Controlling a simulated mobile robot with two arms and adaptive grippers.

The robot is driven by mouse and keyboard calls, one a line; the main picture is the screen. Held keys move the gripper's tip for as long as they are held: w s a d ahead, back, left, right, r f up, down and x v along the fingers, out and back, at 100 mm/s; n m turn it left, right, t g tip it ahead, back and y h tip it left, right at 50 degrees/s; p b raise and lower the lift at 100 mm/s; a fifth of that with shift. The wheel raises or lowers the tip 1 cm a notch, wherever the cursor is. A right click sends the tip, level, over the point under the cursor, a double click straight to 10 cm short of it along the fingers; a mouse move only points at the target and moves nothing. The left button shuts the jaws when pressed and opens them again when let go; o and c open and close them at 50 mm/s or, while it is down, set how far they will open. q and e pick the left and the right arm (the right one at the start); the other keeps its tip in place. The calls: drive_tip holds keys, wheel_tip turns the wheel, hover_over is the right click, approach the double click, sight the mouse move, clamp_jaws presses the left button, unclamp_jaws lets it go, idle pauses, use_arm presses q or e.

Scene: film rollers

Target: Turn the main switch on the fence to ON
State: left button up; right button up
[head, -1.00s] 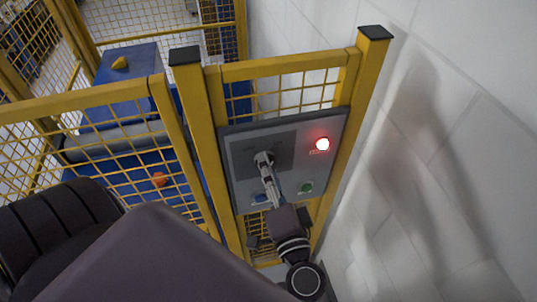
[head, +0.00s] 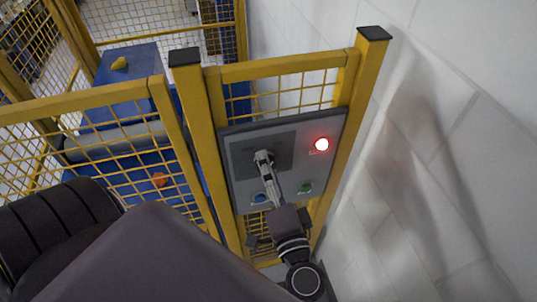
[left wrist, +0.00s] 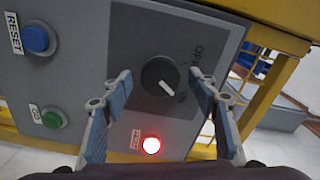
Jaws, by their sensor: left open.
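The main switch (left wrist: 160,82) is a round black knob on a grey control panel (head: 236,187) on the fence. In the left wrist view its white mark points to the lower right, toward the ON label; the OFF label sits higher, at the upper right. My left gripper (left wrist: 160,88) is open, with one fingertip on each side of the knob and a gap visible on both sides. In the head view the left gripper (head: 264,158) is in front of the panel and hides the knob. My right gripper is not in view.
A lit red lamp (head: 321,144), a green button (head: 305,187) and a blue RESET button (left wrist: 36,39) are on the same panel. Yellow fence posts (head: 367,70) frame it. A white wall (head: 450,150) stands close on the right. Blue machinery (head: 125,85) stands behind the mesh.

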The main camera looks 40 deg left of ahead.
use_arm(q)
drive_tip(key=s+d+n+b, duration=0.5)
drive_tip(key=d+n+b, duration=0.1)
drive_tip(key=n, duration=0.8)
drive_tip(key=w+d+f+m+h+b, duration=0.1)
drive_tip(key=d+f+m+h, duration=0.1)
drive_tip(key=f, duration=0.7)
drive_tip(key=w+d+f+m+h+b, duration=0.1)
drive_tip(key=d+f+m+h, duration=0.1)
drive_tip(key=f, duration=0.8)
drive_tip(key=w+d+f+m+h, duration=0.1)
drive_tip(key=d+f+m+h, duration=0.1)
drive_tip(key=f+m, duration=0.4)
drive_tip(key=shift+w+f+g+h+b, duration=0.4)
drive_tip(key=shift+f+h, duration=0.3)
drive_tip(key=shift+f, duration=1.4)
